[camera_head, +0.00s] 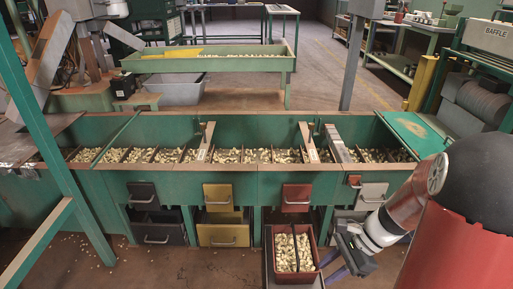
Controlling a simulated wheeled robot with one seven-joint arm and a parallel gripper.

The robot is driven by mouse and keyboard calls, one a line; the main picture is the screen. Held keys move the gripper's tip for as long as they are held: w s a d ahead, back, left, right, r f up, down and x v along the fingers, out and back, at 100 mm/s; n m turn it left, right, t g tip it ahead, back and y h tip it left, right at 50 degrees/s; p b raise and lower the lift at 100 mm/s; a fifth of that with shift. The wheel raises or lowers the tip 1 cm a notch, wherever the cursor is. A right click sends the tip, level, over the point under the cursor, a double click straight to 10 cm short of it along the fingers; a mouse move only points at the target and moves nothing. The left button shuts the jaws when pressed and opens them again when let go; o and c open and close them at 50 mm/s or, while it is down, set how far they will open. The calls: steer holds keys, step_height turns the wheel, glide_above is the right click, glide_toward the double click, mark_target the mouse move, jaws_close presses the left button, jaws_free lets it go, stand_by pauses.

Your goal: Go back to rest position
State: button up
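My gripper (330,267) is at the lower right, at the end of my arm, which reaches in from the right edge. Its two bluish fingers are spread apart and point left and down. Nothing shows between them. They are close to the right side of a red bin (317,262) filled with nuts and split by a divider. I cannot tell whether the fingertips touch the bin or the dark tray (269,277) under it.
A long green hopper bench (215,185) with nut compartments runs across the middle. Below are dark, yellow (217,197), red (296,197) and grey drawers. A green post (50,140) stands at left. A green trough table (210,64) is behind, with open floor beyond.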

steer(key=s+a+r+n+t+h+p, duration=0.1)
steer(key=s+r+n+t+h, duration=0.2)
steer(key=r+n, duration=0.5)
steer(key=s+a+r+n+t+h+p, duration=0.1)
steer(key=s+r+n+t+h, duration=0.2)
steer(key=r+n, duration=0.5)
step_height(320, 180, up, 4)
steer(key=s+h, duration=0.1)
steer(key=s, duration=0.1)
steer(key=shift+s+a+r+t, duration=0.15)
steer(key=shift+s+a+t, duration=0.25)
